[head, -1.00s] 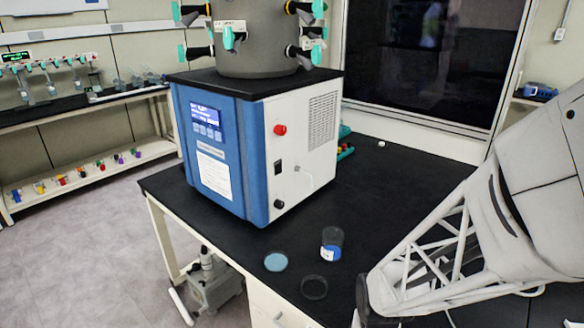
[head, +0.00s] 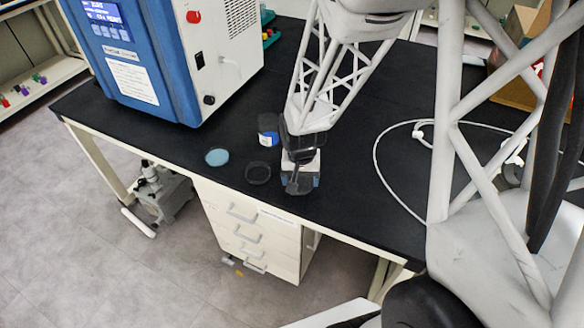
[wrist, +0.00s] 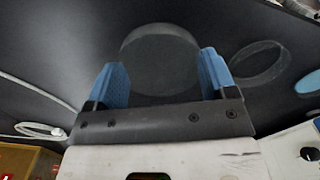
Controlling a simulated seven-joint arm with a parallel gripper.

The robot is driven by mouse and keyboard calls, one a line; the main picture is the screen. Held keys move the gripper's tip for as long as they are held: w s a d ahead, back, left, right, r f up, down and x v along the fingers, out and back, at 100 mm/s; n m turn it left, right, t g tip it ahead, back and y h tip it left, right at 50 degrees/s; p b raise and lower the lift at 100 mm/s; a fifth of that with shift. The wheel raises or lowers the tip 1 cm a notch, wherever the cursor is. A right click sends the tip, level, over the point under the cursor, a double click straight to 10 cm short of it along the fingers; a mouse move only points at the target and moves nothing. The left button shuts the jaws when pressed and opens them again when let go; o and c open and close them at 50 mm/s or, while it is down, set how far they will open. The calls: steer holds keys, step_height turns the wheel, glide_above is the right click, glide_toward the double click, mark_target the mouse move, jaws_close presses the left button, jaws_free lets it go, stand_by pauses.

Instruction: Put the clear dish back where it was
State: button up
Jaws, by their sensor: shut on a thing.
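My gripper (head: 300,180) is low over the black bench, near its front edge. In the wrist view its two blue fingers (wrist: 160,85) are shut on a clear round dish (wrist: 160,50), one finger on each side. The dish looks dark through its clear walls; whether it touches the bench I cannot tell.
A pale blue round dish (head: 217,157) lies farther left. A clear container with a blue label (head: 268,138) stands behind the ring-like piece. The blue and white freeze dryer (head: 165,60) is at back left. A white cable (head: 378,165) loops on the bench at right.

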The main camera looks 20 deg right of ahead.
mark_target(299, 179)
steer(key=shift+w+f, duration=0.1)
steer(key=shift+w, duration=0.65)
steer(key=shift+f, duration=0.1)
steer(key=shift+f, duration=1.65)
steer(key=shift+f, duration=0.15)
steer(key=o, duration=0.9)
steer(key=shift+c, duration=0.2)
step_height(299, 179, up, 12)
steer(key=shift+f, duration=0.25)
steer(key=shift+r, duration=0.4)
